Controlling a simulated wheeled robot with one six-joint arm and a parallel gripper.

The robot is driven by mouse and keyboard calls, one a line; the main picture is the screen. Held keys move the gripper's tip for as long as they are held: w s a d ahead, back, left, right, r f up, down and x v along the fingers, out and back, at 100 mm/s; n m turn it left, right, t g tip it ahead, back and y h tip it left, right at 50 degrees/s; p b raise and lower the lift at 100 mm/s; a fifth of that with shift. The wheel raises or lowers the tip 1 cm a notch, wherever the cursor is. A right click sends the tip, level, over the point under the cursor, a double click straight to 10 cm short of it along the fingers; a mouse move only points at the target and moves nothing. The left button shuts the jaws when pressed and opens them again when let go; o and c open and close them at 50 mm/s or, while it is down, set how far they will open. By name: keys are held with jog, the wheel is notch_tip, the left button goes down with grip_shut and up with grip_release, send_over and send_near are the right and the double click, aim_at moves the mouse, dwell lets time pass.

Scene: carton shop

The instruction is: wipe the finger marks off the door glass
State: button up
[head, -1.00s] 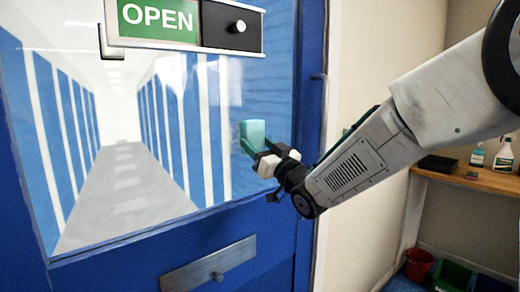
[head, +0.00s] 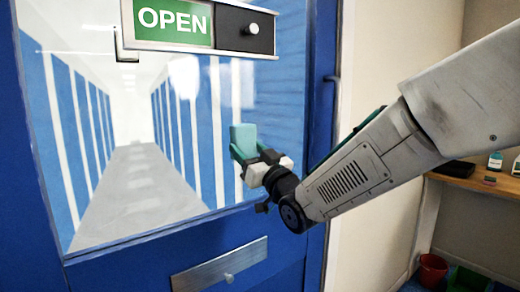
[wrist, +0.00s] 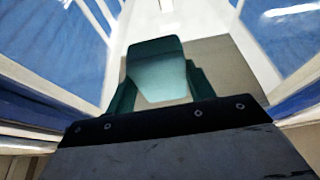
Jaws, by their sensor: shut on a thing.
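The door glass (head: 145,165) fills the upper part of the blue door in the head view, with a striped corridor showing in it. Pale whitish patches (head: 240,85) show on its upper right part; I cannot tell whether they are finger marks or reflections. My gripper (head: 247,155) is shut on a teal block-like wiper (head: 243,136), held in front of the glass's lower right part. In the wrist view, the wiper (wrist: 158,75) sits between the green fingers of my gripper (wrist: 157,92). I cannot tell whether it touches the glass.
A green OPEN sign (head: 174,20) with a dark knobbed slider (head: 245,30) sits across the top of the glass. A metal plate with a knob (head: 220,266) is below. At right are a wooden shelf (head: 475,180) with bottles and a red bucket (head: 432,269).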

jog(key=shift+s+a, duration=0.45)
jog(key=shift+a, duration=0.2)
jog(key=shift+d+r, duration=0.15)
jog(key=shift+r, duration=0.6)
jog(key=shift+w+d, duration=0.8)
jog(key=shift+d, duration=0.35)
jog(key=shift+w+d, duration=0.75)
jog(key=shift+d, duration=0.35)
jog(key=shift+w+d, duration=0.8)
jog(key=shift+d, duration=0.35)
jog(key=shift+s, duration=0.15)
jog(key=shift+s+d, duration=0.55)
jog(key=shift+s, duration=0.25)
jog(key=shift+s+d, duration=0.55)
jog(key=shift+s, duration=0.25)
jog(key=shift+s+d, duration=0.55)
jog(key=shift+s, duration=0.25)
jog(key=shift+s+d, duration=0.4)
jog(key=shift+s, duration=0.25)
jog(key=shift+s+d, duration=0.4)
jog(key=shift+s, duration=0.2)
